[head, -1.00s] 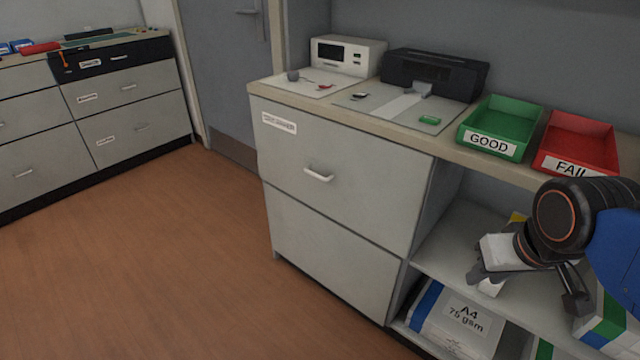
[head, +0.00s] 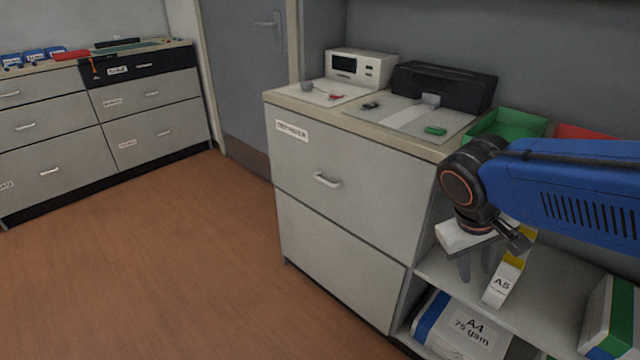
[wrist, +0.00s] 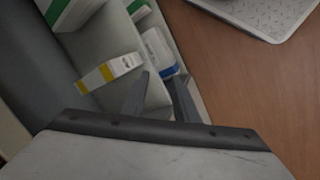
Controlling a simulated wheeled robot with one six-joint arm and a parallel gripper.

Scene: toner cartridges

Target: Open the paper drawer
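The near cabinet has an upper grey drawer (head: 345,215) with a bar handle (head: 327,180) and a white label (head: 291,131) too blurred to read. It appears shut. A lower panel (head: 340,270) below it shows no handle. The far-left cabinet (head: 150,115) has several shut drawers with small labels, also unreadable. I cannot tell which drawer is the paper one. My gripper (head: 477,264) points down in front of the open shelf, right of the near drawers and apart from the handle. Its fingers are apart with nothing between them, as the wrist view (wrist: 158,98) also shows.
On the shelf are an A5 pack (head: 502,285), an A4 pack (head: 466,325) and a green-and-white pack (head: 610,318). The countertop holds a black printer (head: 445,88), a white device (head: 362,69), and green (head: 510,124) and red trays. The brown floor (head: 150,250) is clear.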

